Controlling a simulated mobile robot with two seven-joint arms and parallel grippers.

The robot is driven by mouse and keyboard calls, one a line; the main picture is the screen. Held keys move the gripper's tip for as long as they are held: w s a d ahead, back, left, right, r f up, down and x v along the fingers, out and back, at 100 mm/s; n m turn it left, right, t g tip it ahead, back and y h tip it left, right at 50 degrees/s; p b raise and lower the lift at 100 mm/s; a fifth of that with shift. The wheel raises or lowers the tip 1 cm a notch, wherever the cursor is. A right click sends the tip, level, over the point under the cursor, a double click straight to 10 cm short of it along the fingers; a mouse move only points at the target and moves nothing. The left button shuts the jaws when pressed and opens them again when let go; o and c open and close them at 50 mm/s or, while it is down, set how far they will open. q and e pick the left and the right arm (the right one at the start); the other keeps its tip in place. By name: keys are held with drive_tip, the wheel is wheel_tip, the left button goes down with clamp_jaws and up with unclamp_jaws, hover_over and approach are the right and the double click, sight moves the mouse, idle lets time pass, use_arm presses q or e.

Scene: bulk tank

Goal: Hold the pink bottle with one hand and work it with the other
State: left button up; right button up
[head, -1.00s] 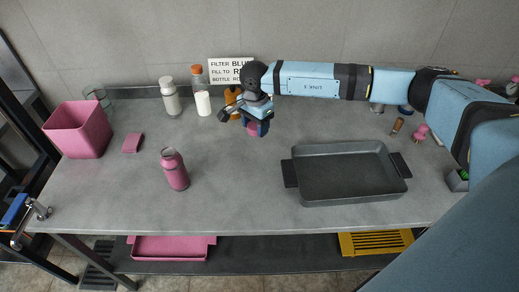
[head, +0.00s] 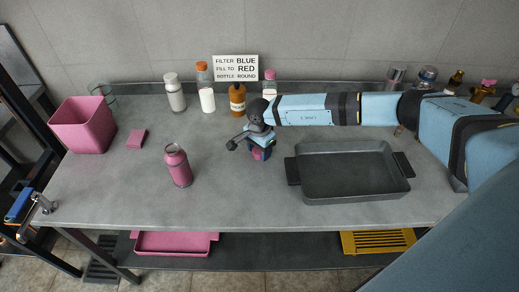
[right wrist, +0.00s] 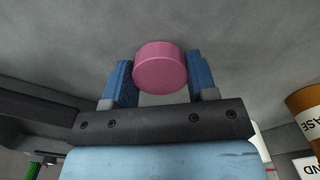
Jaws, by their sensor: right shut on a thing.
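The pink bottle (head: 178,168) stands upright on the left middle of the grey bench, with no gripper touching it. My right gripper (head: 261,151) is to the right of the bottle, clear of it. In the right wrist view, its two blue fingers (right wrist: 160,78) are shut on a round pink piece (right wrist: 160,65), like a cap or short cylinder. Only a little of this piece shows in the head view (head: 257,154). Whether it belongs to the pink bottle I cannot tell. My left gripper is not in view.
A dark grey tray (head: 348,195) lies at the right. A pink bin (head: 82,127) and a pink block (head: 137,138) are at the left. Several bottles and a sign (head: 236,68) line the back. The bench between the pink bottle and the tray is clear.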

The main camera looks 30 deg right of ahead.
drive_tip(key=shift+f, duration=0.2)
drive_tip(key=o, duration=1)
drive_tip(key=shift+r, duration=0.15)
drive_tip(key=shift+r, duration=0.25)
wheel_tip(320, 180, up, 12)
drive_tip(key=shift+f+b, duration=0.15)
drive_tip(key=shift+b, duration=0.2)
